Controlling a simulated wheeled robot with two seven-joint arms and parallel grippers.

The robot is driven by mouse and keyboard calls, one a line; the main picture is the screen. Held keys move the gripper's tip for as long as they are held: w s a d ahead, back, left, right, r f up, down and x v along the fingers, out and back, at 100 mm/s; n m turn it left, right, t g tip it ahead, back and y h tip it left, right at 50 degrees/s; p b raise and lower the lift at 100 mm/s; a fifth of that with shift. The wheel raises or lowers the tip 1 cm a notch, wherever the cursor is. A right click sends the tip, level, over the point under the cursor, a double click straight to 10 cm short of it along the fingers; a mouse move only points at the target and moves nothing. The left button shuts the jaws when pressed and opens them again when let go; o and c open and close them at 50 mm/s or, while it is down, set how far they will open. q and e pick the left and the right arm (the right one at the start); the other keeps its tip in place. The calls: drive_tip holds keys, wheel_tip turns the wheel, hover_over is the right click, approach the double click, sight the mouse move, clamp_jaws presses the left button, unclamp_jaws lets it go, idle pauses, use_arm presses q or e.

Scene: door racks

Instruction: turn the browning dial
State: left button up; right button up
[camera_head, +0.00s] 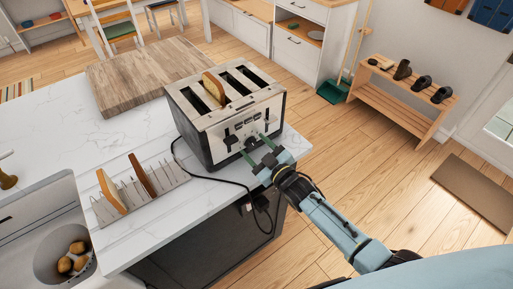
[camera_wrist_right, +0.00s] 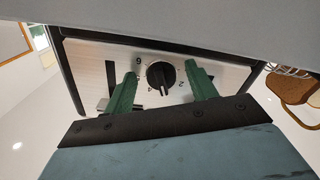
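A silver and black toaster (camera_head: 218,118) stands on the white counter, with a slice of bread (camera_head: 214,88) in one slot. Its black browning dial (camera_wrist_right: 161,75) sits on the front panel among printed numbers, with a pale pointer mark near its lower edge. My right gripper (camera_head: 253,145) is at the toaster's front. In the wrist view its green fingers (camera_wrist_right: 161,70) are open, one on each side of the dial, with a visible gap to it on both sides. In the head view the dial is hard to tell from the other controls. My left gripper is not in view.
A toast rack (camera_head: 162,182) with toast slices stands left of the toaster, and a wooden board (camera_head: 145,72) lies behind it. A black cord (camera_head: 213,178) runs over the counter (camera_head: 60,128) and its edge. A sink (camera_head: 37,215) is at lower left.

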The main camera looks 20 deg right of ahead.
drive_tip(key=v, duration=1.3)
drive_tip(key=shift+s, duration=0.2)
drive_tip(key=s+d+f+m+g+h+b, duration=0.1)
drive_tip(key=s+d+f+g+h+b, duration=0.2)
drive_tip(key=f, duration=0.8)
drive_tip(key=s+f+m+g+b, duration=0.1)
drive_tip(key=s+f+m+g, duration=0.1)
drive_tip(key=s+f, duration=0.6)
drive_tip(key=s+d+f+m+g+h+b, duration=0.1)
drive_tip(key=s+d+f+g+h+b, duration=0.15)
drive_tip(key=f, duration=1.05)
drive_tip(key=s+f+m+g+b, duration=0.1)
drive_tip(key=s+f+g, duration=0.3)
drive_tip(key=s+f, duration=0.4)
drive_tip(key=s+f+m+g+b, duration=0.1)
drive_tip(key=s+f+g+b, duration=0.2)
drive_tip(key=s+f, duration=0.5)
drive_tip(key=s+g, duration=0.1)
drive_tip(key=s, duration=0.7)
drive_tip(key=shift+s+a+h, duration=0.25)
drive_tip(key=shift+h, duration=0.1)
drive_tip(key=shift+f+g, duration=0.15)
drive_tip(key=shift+g, duration=0.1)
